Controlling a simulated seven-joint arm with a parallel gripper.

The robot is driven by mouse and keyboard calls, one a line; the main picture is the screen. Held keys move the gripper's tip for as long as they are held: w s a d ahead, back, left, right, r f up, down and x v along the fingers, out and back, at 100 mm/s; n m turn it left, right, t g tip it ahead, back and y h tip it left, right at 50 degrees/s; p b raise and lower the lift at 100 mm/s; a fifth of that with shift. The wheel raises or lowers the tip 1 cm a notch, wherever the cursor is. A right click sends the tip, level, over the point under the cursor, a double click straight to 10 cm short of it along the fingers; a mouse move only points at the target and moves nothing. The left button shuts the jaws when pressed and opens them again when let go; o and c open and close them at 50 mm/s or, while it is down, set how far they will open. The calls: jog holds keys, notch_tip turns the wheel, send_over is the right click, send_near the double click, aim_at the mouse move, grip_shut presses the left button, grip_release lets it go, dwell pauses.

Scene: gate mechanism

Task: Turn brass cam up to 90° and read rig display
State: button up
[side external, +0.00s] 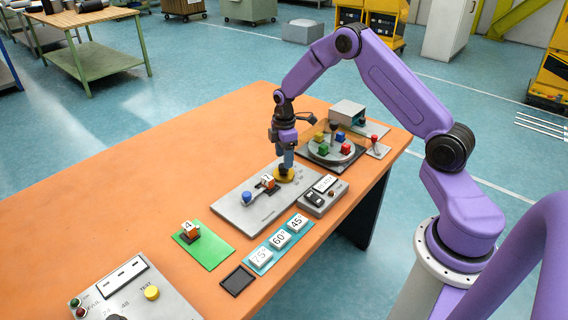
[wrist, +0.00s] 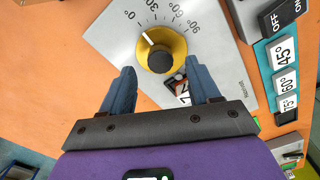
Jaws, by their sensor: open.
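The brass cam (wrist: 177,46) is a round yellow dial with a black hub, on a grey plate (wrist: 118,45) marked from 0° to 90°. In the side view the cam (side external: 286,177) is partly hidden by my gripper (side external: 285,166). In the wrist view my gripper (wrist: 160,82) is open, its blue fingers apart, just short of the cam on its near side.
A numbered block (side external: 268,182) and blue knob (side external: 247,197) are on the plate. Angle tiles (side external: 280,239), a black tray (side external: 238,281) and a green mat (side external: 216,250) lie nearer. A turntable (side external: 316,153) with coloured cubes stands behind.

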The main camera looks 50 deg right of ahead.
aim_at(284, 171)
jog(key=shift+f, duration=1.75)
jog(key=c, duration=1)
jog(key=shift+c, duration=0.2)
